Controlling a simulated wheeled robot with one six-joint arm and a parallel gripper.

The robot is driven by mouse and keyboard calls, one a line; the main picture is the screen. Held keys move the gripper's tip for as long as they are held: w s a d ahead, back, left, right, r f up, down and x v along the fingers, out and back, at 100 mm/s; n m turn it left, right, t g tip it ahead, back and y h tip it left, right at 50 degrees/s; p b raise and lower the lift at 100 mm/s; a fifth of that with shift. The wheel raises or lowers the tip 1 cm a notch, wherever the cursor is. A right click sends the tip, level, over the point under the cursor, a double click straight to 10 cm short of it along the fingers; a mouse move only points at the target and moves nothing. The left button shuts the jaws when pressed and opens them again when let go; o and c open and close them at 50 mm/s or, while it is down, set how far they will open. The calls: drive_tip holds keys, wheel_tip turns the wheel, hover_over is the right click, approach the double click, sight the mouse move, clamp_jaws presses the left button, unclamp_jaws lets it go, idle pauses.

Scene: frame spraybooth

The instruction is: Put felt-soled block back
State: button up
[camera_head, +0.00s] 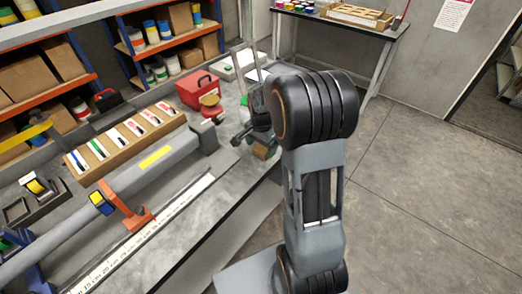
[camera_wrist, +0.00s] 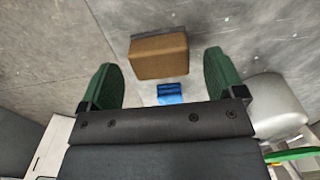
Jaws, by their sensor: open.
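A brown block (camera_wrist: 158,57) with a dark grey layer along its far side shows in the wrist view; it looks like the felt-soled block. It lies on a grey surface, framed between the two green fingertips of my gripper (camera_wrist: 160,68). The gripper is open, with a gap on either side of the block. A small blue item (camera_wrist: 169,93) shows just nearer than the block. In the head view my gripper (camera_head: 258,132) is over the far right part of the bench, partly hidden by my arm. A small brown patch (camera_head: 262,153) below it may be the block.
In the wrist view a rounded silver thing (camera_wrist: 277,108) is close to the right finger. In the head view a long grey tube (camera_head: 150,172), a tray of cards (camera_head: 90,162) and a red case (camera_head: 196,89) occupy the bench. The floor at right is clear.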

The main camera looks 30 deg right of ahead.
sight(261, 149)
wheel_tip(261, 149, up, 8)
drive_tip(key=r, duration=0.1)
drive_tip(key=s+a+r+n+t, duration=0.1)
drive_tip(key=s+a+n+t, duration=0.1)
drive_tip(key=s+a+n, duration=0.2)
drive_tip(key=s+a+r+n+t, duration=0.1)
drive_tip(key=s+a+n, duration=0.4)
drive_tip(key=s+n, duration=0.4)
drive_tip(key=shift+s+a+t, duration=0.3)
drive_tip(key=shift+s+t, duration=0.1)
drive_tip(key=shift+s, duration=1.15)
drive_tip(key=shift+r, duration=0.1)
